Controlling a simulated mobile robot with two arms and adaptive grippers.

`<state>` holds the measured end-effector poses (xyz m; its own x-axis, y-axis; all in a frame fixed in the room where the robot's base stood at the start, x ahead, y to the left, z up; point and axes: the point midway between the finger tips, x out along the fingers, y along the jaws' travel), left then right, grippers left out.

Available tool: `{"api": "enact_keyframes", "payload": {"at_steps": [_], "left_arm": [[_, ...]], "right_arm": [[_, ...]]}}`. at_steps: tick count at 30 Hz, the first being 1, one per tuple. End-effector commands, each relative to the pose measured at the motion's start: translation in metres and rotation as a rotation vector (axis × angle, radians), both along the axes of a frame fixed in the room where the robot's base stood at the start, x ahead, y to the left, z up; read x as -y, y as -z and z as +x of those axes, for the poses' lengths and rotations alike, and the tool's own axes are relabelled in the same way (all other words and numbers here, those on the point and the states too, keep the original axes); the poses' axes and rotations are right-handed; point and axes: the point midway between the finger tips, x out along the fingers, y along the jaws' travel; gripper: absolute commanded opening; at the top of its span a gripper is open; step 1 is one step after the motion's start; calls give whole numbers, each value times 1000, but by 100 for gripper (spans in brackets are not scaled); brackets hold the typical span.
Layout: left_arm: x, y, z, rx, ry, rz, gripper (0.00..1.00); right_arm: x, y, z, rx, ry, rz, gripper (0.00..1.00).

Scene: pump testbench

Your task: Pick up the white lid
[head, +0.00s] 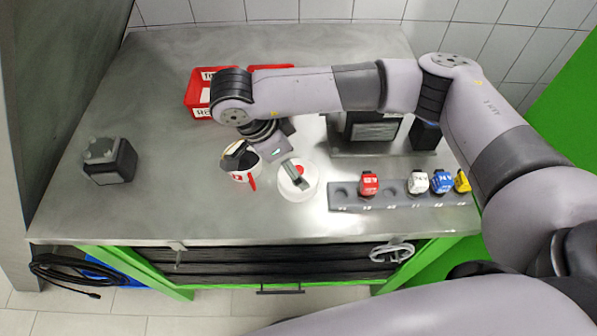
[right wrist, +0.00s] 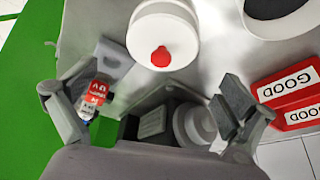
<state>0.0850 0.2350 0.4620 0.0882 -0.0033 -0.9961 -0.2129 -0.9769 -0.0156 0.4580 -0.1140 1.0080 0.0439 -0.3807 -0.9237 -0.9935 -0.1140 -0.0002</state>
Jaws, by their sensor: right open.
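The white lid (head: 298,188) is round with a red knob on top and is on the metal table near its front middle. In the right wrist view the white lid (right wrist: 163,30) is at the top, beyond my fingertips. A white round container (head: 244,176) with a dark inside stands just left of it, and the container (right wrist: 283,22) also shows in the right wrist view. My right gripper (head: 266,166) is open and empty above these two. One finger covers part of the lid, the other part of the container. My left gripper is out of view.
A grey rack (head: 400,199) with red, white, blue and yellow pieces is right of the lid. Red bins (head: 197,107) stand behind my right gripper. A dark machine (head: 365,133) stands at the back right. A grey-black block (head: 110,162) is at the left, with clear table around it.

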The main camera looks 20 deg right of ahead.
Motion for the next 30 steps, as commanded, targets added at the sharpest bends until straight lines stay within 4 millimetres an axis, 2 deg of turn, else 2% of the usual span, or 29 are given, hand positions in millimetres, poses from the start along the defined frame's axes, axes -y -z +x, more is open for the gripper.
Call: {"api": "enact_keyframes", "payload": {"at_steps": [7,11,16,24,30], "left_arm": [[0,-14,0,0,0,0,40],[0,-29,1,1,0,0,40],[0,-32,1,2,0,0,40],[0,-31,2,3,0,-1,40],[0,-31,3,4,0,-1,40]], "right_arm": [[6,15,0,-3,2,0,100],[12,34,0,-4,2,-2,100],[19,54,2,-3,1,0,100],[19,57,2,0,-1,1,99],[19,57,2,0,-1,1,86]]}}
